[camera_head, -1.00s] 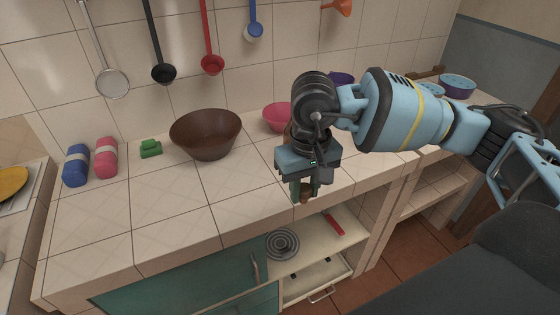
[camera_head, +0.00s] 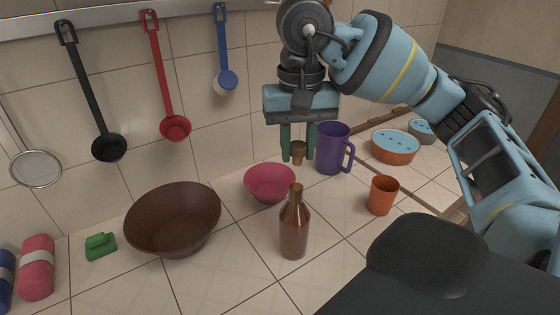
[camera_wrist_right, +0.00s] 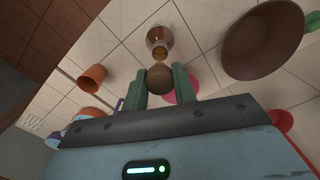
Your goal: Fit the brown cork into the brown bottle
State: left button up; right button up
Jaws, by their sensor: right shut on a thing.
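The brown cork (camera_head: 298,152) is held between the green fingers of my right gripper (camera_head: 298,158), which points down above the counter. The cork also shows between the fingertips in the right wrist view (camera_wrist_right: 159,77). The brown bottle (camera_head: 294,226) stands upright and open on the tiled counter, below and nearer than the cork. In the right wrist view, the bottle (camera_wrist_right: 160,38) lies just beyond the cork, apart from it. My left gripper is in neither view.
A pink bowl (camera_head: 270,184) and a large brown bowl (camera_head: 172,222) stand left of the bottle. A purple mug (camera_head: 333,150) and an orange cup (camera_head: 382,195) stand to its right. Ladles, one red (camera_head: 175,128), hang on the wall. Bare tiles lie around the bottle.

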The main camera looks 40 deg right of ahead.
aim_at(297, 160)
jog(key=shift+w+d+r, duration=0.25)
jog(key=shift+r, duration=0.2)
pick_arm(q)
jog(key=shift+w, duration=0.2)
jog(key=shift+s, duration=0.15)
pick_arm(e)
jog(key=shift+s, duration=0.15)
